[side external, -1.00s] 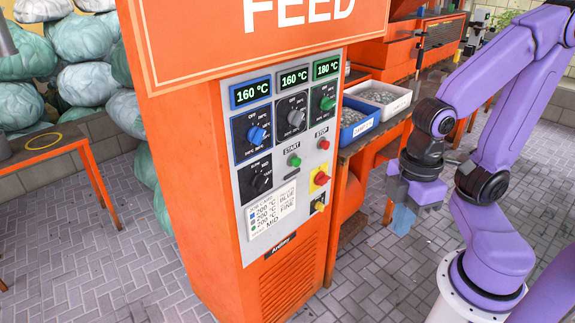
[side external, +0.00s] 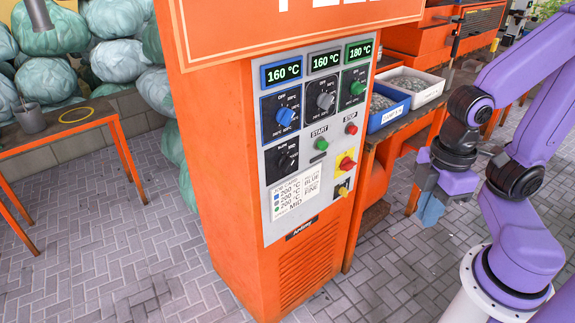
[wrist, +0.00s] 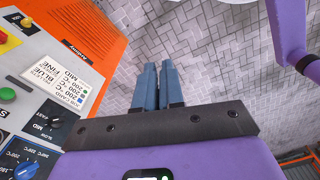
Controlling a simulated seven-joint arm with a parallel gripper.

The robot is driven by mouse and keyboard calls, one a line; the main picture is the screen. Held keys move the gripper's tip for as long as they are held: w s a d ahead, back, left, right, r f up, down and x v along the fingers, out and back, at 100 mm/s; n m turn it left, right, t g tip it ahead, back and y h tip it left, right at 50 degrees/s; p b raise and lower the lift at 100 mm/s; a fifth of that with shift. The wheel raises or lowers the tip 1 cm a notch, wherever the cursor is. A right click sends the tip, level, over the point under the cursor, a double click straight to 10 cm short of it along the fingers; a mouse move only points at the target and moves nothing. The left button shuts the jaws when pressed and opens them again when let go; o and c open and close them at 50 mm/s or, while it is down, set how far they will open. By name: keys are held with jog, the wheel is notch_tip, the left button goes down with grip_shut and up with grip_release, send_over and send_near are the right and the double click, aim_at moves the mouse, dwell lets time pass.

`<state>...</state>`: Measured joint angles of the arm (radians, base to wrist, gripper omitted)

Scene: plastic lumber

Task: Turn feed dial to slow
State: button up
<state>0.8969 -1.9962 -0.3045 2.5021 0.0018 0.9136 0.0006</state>
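The feed dial (side external: 284,161) is a black knob on a dark square plate, at the lower left of the grey control panel (side external: 270,214). In the wrist view the plate of the feed dial (wrist: 47,122) shows at the left with SLOW, MID and FAST marks; I cannot tell exactly where its pointer stands. My gripper (side external: 430,208) hangs to the right of the panel, well apart from it, with its blue-grey fingers pointing down. In the wrist view the fingers of my gripper (wrist: 158,75) lie side by side, with nothing visible between them.
Above the feed dial are blue (side external: 285,116), grey (side external: 325,101) and green (side external: 357,87) temperature knobs, under readouts of 160, 160 and 180 °C. Green start (side external: 321,144) and red stop (side external: 351,128) buttons and a red-yellow switch (side external: 346,163) sit to the right. A job card (side external: 295,195) is below.

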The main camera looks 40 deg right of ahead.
jog(key=o, duration=0.5)
jog(key=shift+a+f, duration=0.15)
jog(key=shift+a, duration=0.05)
jog(key=shift+c, duration=0.2)
jog(key=w+a+f+m+y, duration=0.3)
jog(key=a+f+m, duration=0.35)
jog(key=a, duration=0.35)
jog(key=m+t+h, duration=0.3)
jog(key=m+t, duration=1.2)
jog(key=t, duration=0.3)
send_near(290, 167)
jog(key=w, duration=0.8)
jog(key=shift+w+a+r, duration=0.1)
jog(key=shift+w, duration=0.2)
